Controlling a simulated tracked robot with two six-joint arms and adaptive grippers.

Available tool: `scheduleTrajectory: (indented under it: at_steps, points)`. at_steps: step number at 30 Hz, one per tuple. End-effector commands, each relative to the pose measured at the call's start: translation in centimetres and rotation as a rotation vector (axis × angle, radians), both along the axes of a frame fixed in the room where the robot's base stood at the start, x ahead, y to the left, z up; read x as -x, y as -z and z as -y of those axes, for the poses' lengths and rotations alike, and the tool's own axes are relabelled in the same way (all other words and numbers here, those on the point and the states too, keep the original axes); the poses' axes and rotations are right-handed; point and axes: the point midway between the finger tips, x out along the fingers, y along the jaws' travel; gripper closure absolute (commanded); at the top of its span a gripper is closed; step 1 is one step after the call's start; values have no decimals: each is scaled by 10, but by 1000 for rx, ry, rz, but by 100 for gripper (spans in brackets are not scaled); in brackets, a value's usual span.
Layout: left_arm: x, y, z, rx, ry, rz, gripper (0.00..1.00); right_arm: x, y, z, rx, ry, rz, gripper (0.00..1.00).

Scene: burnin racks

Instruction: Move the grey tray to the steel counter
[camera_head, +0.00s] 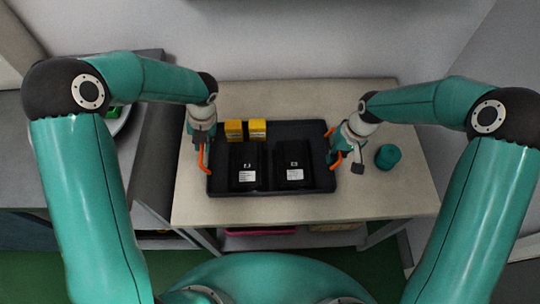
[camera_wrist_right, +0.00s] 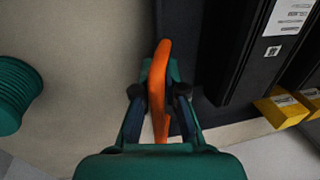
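The dark grey tray (camera_head: 262,187) lies on a beige-topped table and has an orange handle at each short side. It holds two black devices (camera_head: 246,163) (camera_head: 294,161) with white labels and two yellow boxes (camera_head: 234,131) (camera_head: 257,130). My right gripper (camera_head: 343,148) is at the tray's right handle. In the right wrist view its fingers (camera_wrist_right: 160,85) look shut on that orange handle, one on each side. My left gripper (camera_head: 203,142) is at the left handle; its fingers are too hidden to tell. A grey counter (camera_head: 20,165), likely the steel one, stands at the left.
A green ribbed round object (camera_head: 388,156) stands on the beige table (camera_head: 300,211), right of the tray and close to my right gripper. A round plate with green items (camera_head: 116,116) is on the counter. A wall is behind the table.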

Motion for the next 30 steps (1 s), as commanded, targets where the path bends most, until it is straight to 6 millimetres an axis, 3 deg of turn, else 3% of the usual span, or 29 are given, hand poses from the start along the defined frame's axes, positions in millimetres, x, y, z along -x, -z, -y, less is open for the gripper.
scheduleTrajectory:
  at_steps: [19, 30]
  points:
    - [-1, -4, 0, 0, -1, 3, 100, -1, -4, -1, 0, -2, 3, 100]
    - [-1, -29, 0, 0, -1, 3, 100, -1, -28, -1, 0, -4, 3, 100]
